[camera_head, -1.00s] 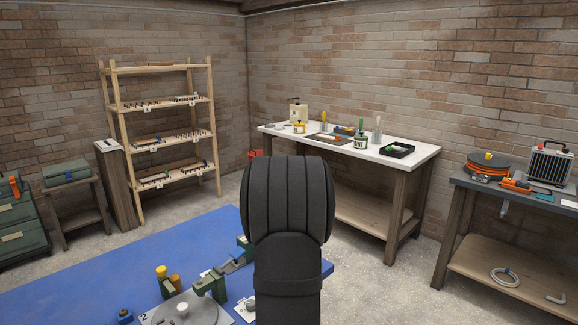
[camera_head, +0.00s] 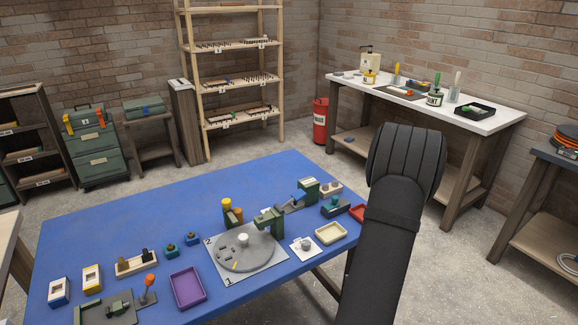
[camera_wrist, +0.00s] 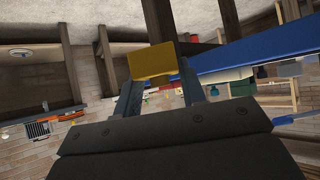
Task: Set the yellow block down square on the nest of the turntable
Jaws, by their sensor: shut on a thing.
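In the wrist view the yellow block (camera_wrist: 152,62) sits between the two fingertips of my gripper (camera_wrist: 155,80), which is shut on it. The block is held up in the air, clear of any surface. In the head view my arm rises at the right of the blue table, and its dark links hide the gripper and the block. The turntable (camera_head: 232,258), a round grey disc with a pale knob (camera_head: 243,239) at its middle, lies on a light plate on the blue table. I cannot make out which mark is the nest.
The blue table (camera_head: 130,222) also bears a purple tray (camera_head: 187,288), a cream tray (camera_head: 331,233), a yellow cylinder (camera_head: 227,204) behind the turntable and several small fixtures. Its back left is clear. A white-topped bench (camera_head: 440,100) stands behind my arm.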

